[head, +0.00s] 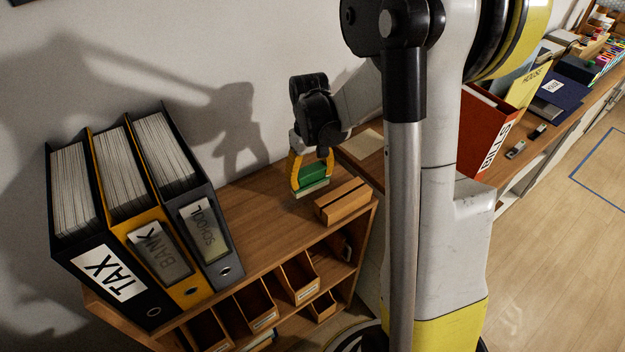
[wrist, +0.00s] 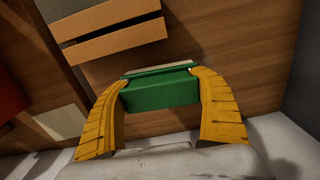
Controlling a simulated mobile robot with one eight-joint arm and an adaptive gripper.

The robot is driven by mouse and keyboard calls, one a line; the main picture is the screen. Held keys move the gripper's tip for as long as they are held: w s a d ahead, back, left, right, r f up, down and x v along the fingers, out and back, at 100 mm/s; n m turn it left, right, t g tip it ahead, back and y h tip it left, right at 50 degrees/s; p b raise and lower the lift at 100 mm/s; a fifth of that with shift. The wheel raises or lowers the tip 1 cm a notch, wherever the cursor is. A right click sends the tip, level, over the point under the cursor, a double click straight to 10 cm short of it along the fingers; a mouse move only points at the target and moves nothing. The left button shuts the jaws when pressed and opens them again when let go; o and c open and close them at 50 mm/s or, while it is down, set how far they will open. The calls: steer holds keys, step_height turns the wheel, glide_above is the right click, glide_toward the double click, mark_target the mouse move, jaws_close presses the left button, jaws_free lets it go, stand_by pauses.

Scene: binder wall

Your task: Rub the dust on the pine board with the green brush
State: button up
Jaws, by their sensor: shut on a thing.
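The green brush (head: 313,176) is a green block with a pale strip of bristles along its underside. It also shows in the wrist view (wrist: 160,92). My gripper (head: 311,170) has its yellow fingers shut on the brush's two ends and holds it over the wooden shelf top, behind the slotted wooden block. Whether the bristles touch the shelf cannot be told. A pale board (head: 364,145), likely the pine board, lies to the right of my gripper, partly hidden by my arm. It shows in the wrist view as a pale patch (wrist: 62,122) at left. No dust can be made out.
The slotted wooden block (head: 342,201) sits at the shelf's right end. Black TAX (head: 110,275), yellow BANK (head: 182,290) and grey SCHOOL (head: 228,268) binders stand at left. A red BILLS binder (head: 482,125) stands at right. The wall is close behind.

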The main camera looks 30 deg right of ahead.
mark_target(310, 169)
steer(key=shift+w+d+r+p, duration=0.1)
steer(key=shift+r+p, duration=0.45)
steer(key=shift+r, duration=0.35)
steer(key=shift+r+p, duration=1)
steer(key=shift+r, duration=0.5)
